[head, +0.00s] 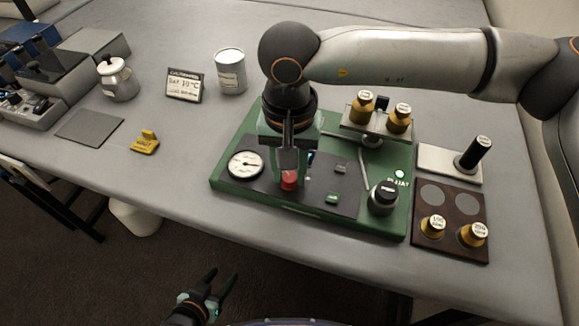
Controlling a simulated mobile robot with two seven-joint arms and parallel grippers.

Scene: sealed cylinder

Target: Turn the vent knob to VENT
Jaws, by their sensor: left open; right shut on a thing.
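A green apparatus (225,186) stands on the grey table with a dark panel on its front. A red knob (289,181) sits on this panel, right of a white round dial (246,164). My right gripper (289,170) points down from above and is shut on the red knob, hiding most of it. Any VENT mark beside it is hidden or too small to read, so I cannot tell the knob's setting. A black knob (383,196) sits at the apparatus's right corner. My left gripper (216,290) is open and empty, low in front of the table.
Brass weights (398,118) stand on the raised plate at the back; others (433,226) are on the brown tray (450,252) at right. A black-handled block (470,160), a sign (184,86), a can (230,72) and a yellow tag (145,142) stand around.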

